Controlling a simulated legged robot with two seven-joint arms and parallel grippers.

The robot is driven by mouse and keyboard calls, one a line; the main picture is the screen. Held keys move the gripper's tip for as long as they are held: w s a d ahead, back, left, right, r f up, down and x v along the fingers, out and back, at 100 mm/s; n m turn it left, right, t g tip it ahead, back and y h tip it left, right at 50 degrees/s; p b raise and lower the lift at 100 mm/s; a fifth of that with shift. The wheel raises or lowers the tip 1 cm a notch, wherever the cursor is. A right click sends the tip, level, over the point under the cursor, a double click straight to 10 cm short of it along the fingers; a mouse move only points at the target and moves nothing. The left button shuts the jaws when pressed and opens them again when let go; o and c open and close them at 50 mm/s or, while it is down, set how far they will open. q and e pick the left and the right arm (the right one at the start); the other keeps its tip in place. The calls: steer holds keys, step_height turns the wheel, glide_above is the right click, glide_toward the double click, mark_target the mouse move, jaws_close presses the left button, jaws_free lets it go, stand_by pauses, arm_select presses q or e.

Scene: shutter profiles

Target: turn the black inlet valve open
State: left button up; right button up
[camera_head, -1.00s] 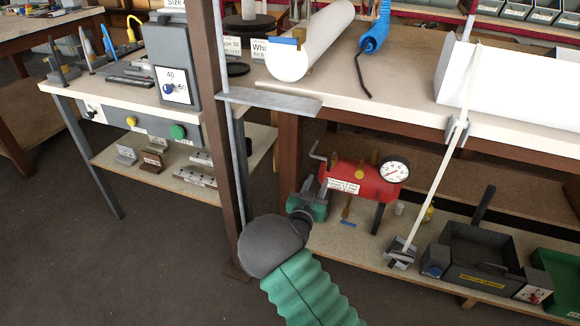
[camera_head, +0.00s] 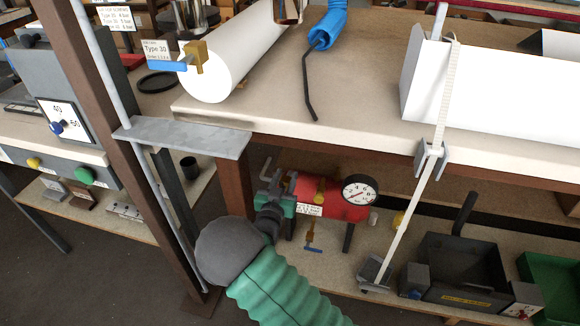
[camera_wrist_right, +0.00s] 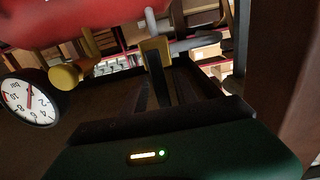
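The red tank (camera_head: 335,197) with its round gauge (camera_head: 360,190) sits on the shelf under the bench. A grey bent handle (camera_head: 266,167) shows at its left end, partly hidden; I cannot tell for sure that it is the black inlet valve. My right gripper (camera_head: 274,190) is at that end, close to the handle; contact is unclear. In the right wrist view the red tank (camera_wrist_right: 75,18) is at upper left, with a grey rod (camera_wrist_right: 151,20) and dark bar (camera_wrist_right: 195,43) beyond my dark fingers (camera_wrist_right: 168,80). Their gap is hard to read. My left gripper is out of view.
A brown post (camera_head: 105,110) and a grey bracket plate (camera_head: 185,137) stand left of and above my right arm. The bench (camera_head: 370,140) overhangs the tank. A pale strap (camera_head: 410,215) hangs at right, by a black tray (camera_head: 460,270). A blue lever (camera_head: 311,247) is below the tank.

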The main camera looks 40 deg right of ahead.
steer(key=shift+w, duration=0.1)
steer(key=shift+a+r, duration=0.35)
steer(key=shift+a, duration=0.1)
steer(key=shift+a+r, duration=0.1)
steer(key=shift+a, duration=0.05)
steer(key=shift+c, duration=0.6)
steer(key=shift+d, duration=0.25)
steer(key=c, duration=0.5)
steer(key=shift+d+f, duration=0.2)
jaws_close()
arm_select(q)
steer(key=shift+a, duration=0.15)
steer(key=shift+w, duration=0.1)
arm_select(e)
steer(key=shift+a, duration=0.1)
